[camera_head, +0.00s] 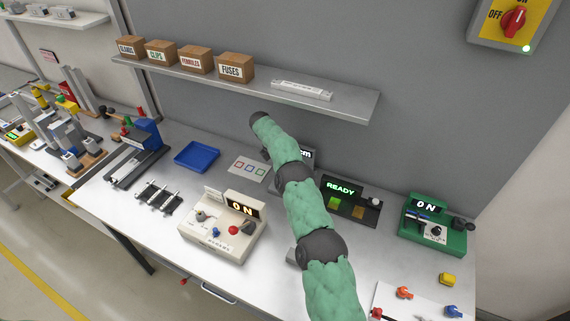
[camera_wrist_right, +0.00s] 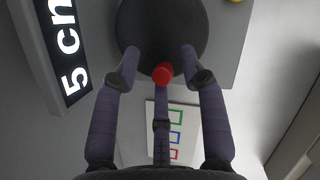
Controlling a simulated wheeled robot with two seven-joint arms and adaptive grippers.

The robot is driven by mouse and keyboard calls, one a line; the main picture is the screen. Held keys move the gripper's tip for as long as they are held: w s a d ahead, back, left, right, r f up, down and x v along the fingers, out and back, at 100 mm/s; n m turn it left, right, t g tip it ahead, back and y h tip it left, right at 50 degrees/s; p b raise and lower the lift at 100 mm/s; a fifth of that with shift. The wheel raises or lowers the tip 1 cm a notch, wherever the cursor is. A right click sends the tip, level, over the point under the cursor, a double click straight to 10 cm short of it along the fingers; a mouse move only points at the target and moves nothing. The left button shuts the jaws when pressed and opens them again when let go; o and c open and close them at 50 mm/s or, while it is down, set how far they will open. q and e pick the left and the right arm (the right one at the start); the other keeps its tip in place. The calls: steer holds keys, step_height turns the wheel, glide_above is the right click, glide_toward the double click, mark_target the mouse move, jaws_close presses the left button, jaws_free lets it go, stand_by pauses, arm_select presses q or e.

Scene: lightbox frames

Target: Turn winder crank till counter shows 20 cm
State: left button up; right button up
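In the right wrist view, the winder has a dark round crank disc (camera_wrist_right: 185,22) with a red knob (camera_wrist_right: 163,73) at its edge. The lit counter (camera_wrist_right: 68,50) beside it reads "5 cm", turned sideways. In the head view only the "cm" end of the counter (camera_head: 307,154) shows behind my right arm. My right gripper (camera_wrist_right: 162,68) has its three fingers spread around the red knob. Gaps show at the two side fingers; contact with the third finger cannot be told. My right arm hides this gripper and the crank in the head view. My left gripper is out of view.
A beige tester (camera_head: 218,248) stands left of my arm. A "READY" unit (camera_head: 345,215) and a green "ON" box (camera_head: 458,240) stand right. A blue tray (camera_head: 197,156) and marked card (camera_head: 249,168) lie behind. A shelf (camera_head: 350,104) with boxes hangs above.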

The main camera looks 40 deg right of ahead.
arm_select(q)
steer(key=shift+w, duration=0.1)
arm_select(e)
steer(key=shift+w+a, duration=0.1)
steer(key=shift+a, duration=0.05)
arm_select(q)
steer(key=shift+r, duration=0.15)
arm_select(e)
steer(key=shift+a, duration=0.1)
